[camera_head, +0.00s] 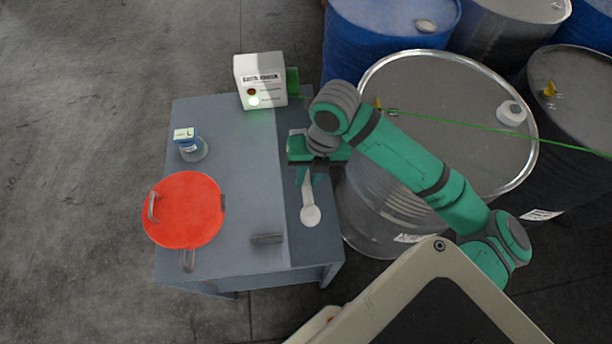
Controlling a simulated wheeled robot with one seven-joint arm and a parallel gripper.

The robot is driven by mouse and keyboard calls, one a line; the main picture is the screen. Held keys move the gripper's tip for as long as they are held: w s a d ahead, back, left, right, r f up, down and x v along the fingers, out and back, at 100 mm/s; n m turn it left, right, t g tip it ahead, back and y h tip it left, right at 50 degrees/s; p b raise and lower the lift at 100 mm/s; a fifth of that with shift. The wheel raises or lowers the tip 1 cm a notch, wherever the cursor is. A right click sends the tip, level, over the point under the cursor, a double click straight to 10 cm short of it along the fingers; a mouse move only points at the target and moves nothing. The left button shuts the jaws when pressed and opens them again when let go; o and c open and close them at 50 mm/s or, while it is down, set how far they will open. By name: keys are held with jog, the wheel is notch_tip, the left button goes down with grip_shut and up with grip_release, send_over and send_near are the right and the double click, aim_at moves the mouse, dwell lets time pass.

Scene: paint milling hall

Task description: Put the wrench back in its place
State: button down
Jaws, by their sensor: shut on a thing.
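The wrench (310,213) is pale grey with a round end that points toward the front of the table. My gripper (309,174) is over the right part of the table and is shut on the wrench near its upper end. My gripper hides that upper end. The wrench is above the darker strip along the table's right side; I cannot tell whether it touches the surface. No clearly marked place for the wrench can be made out.
The grey table (238,190) carries a red round lid-like thing (184,210), a small labelled jar (189,145), a white box with lamps (260,85), its green lamp lit, and a dark grey block (266,239). A steel drum (440,85) stands close right.

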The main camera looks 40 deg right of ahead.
jog(key=shift+w+a+f, duration=0.1)
jog(key=shift+w+f, duration=0.05)
jog(key=shift+f, duration=1.2)
jog(key=shift+w+a+f, duration=0.1)
jog(key=shift+w+f, duration=0.05)
jog(key=shift+f, duration=1.2)
jog(key=shift+s+d, duration=0.1)
jog(key=shift+s, duration=0.2)
jog(key=shift+w+f, duration=0.1)
jog(key=shift+f, duration=0.1)
jog(key=shift+w+f, duration=0.25)
jog(key=shift+f, duration=0.2)
jog(key=shift+a, duration=0.25)
jog(key=shift+s+d+f, duration=0.15)
jog(key=shift+s+d, duration=0.25)
jog(key=shift+w+a+f, duration=0.1)
